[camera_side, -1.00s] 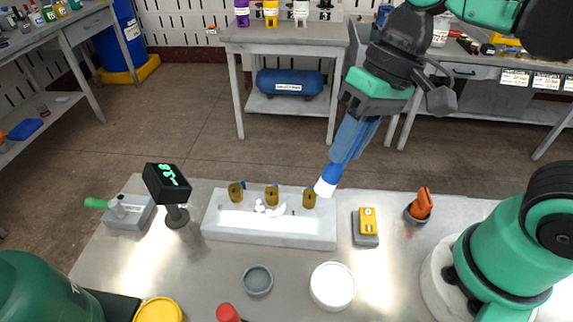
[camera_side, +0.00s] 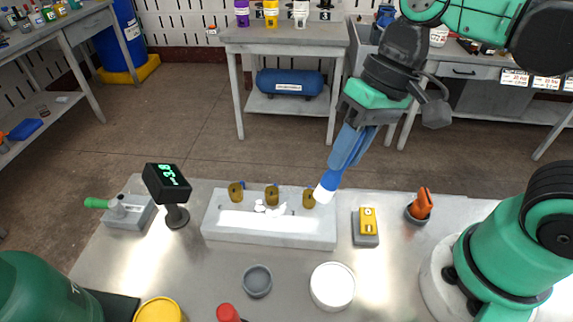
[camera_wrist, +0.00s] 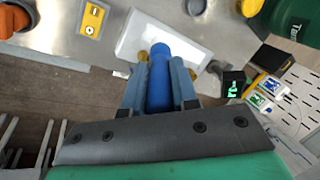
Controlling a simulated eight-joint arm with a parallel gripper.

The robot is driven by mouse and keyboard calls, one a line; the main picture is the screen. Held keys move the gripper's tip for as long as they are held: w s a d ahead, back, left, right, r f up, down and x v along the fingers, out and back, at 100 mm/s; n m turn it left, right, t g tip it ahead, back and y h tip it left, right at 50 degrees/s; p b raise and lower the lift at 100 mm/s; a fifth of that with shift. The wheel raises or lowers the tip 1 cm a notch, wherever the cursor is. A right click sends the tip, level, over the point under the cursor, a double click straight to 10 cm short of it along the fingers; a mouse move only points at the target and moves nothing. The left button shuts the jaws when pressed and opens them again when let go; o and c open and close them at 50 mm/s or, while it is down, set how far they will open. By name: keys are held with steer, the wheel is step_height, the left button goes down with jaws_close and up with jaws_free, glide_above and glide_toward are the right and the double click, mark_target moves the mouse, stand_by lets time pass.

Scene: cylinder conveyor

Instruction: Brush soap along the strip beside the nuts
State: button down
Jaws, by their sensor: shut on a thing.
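My gripper (camera_side: 343,160) is shut on a blue brush (camera_side: 331,179) with a white tip. The tip points down and left, at the right end of the white block, close to the rightmost brass nut (camera_side: 309,198); I cannot tell whether it touches. Two more nuts (camera_side: 236,192) and (camera_side: 271,195) stand in a row along the block (camera_side: 225,226). White soap (camera_side: 268,209) lies in a small patch near the middle of the strip in front of the nuts. In the wrist view the brush (camera_wrist: 160,75) sits between both fingers, and its tip is hidden.
A black display (camera_side: 167,183) on a post and a green-handled tool (camera_side: 118,206) stand left of the block. A yellow device (camera_side: 367,222) and an orange-handled item (camera_side: 421,205) stand right. A white round container (camera_side: 332,286) and a grey bowl (camera_side: 257,280) stand in front.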

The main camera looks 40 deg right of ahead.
mark_target(325, 188)
steer(key=shift+r, duration=0.1)
steer(key=shift+r, duration=0.4)
steer(key=shift+f, duration=3.7)
steer(key=shift+w+a+f, duration=0.15)
steer(key=shift+w+f, duration=0.05)
steer(key=shift+f, duration=0.05)
steer(key=shift+w+a+f, duration=0.15)
steer(key=shift+w+a, duration=1.15)
steer(key=shift+a, duration=0.05)
steer(key=s+d, duration=0.3)
steer(key=shift+r, duration=4.1)
